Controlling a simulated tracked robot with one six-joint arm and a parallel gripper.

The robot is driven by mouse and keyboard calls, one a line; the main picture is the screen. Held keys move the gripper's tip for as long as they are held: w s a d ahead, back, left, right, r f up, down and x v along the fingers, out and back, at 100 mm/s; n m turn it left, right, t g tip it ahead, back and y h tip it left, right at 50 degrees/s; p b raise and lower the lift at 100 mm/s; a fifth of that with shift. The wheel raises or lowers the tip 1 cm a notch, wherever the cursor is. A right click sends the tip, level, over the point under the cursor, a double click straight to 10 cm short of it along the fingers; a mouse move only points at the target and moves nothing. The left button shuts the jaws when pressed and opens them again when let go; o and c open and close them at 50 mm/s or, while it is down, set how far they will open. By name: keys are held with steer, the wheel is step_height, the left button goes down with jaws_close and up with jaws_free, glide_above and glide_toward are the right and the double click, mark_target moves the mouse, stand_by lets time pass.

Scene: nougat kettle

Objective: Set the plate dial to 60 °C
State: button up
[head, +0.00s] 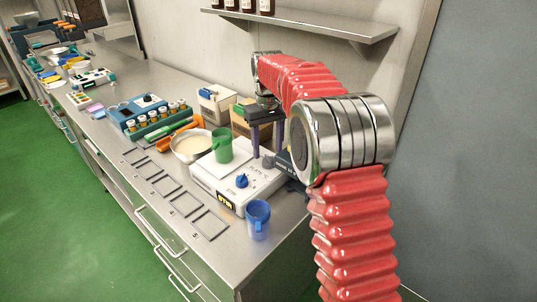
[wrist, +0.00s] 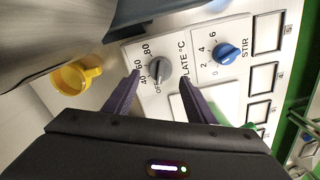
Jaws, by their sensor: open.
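The white hot plate (head: 238,187) stands on the steel bench. Its grey plate dial (wrist: 158,70) shows in the wrist view, with OFF, 40, 60 and 80 printed around it; I cannot read its pointer surely. The blue STIR dial (wrist: 228,54) sits to the right of it, and also shows in the head view (head: 242,181). My gripper (wrist: 160,77) is open, its purple fingers pointing at the plate dial, one on each side of it. I cannot tell whether they touch it. In the head view my gripper (head: 266,150) is above the plate's back part.
A green beaker (head: 222,146) stands on the plate. A blue cup (head: 258,219) stands at the front right and a steel bowl (head: 190,147) to the left. A yellow cup (wrist: 76,76) shows in the wrist view. Outlined squares (head: 210,224) line the bench front.

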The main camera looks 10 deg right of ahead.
mark_target(268, 156)
steer(key=shift+f, duration=1.6)
steer(key=shift+c, duration=0.6)
steer(key=c, duration=0.9)
